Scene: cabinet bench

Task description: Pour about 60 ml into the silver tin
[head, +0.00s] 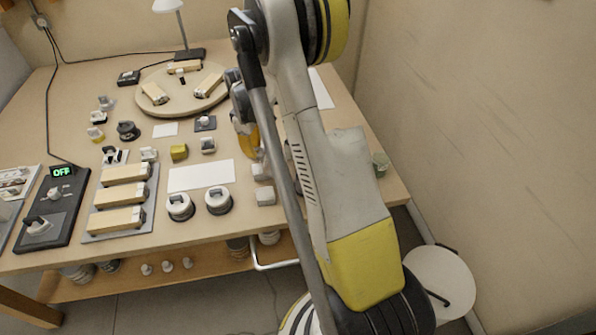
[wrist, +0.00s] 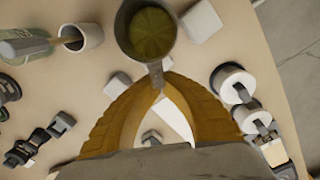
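My gripper (wrist: 156,92) shows two yellow fingers in the wrist view, closed on the grey handle of a round dark-grey cup (wrist: 124,38). Yellow-green liquid (wrist: 152,33) shows inside the cup. The cup looks about level and no stream shows. A small pale grey cup (wrist: 97,36) stands left of the held cup, apart from it; it may be the silver tin, but I cannot be sure. In the head view my arm hides the held cup and most of the gripper, with only some yellow of a finger showing.
A greenish glass jar (wrist: 30,47) is at the wrist view's left edge. A pale block (wrist: 201,21) sits right of the held cup. White-topped round items (wrist: 232,84) are farther right. The head view shows a crowded bench with a round wooden board (head: 182,108) at the back.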

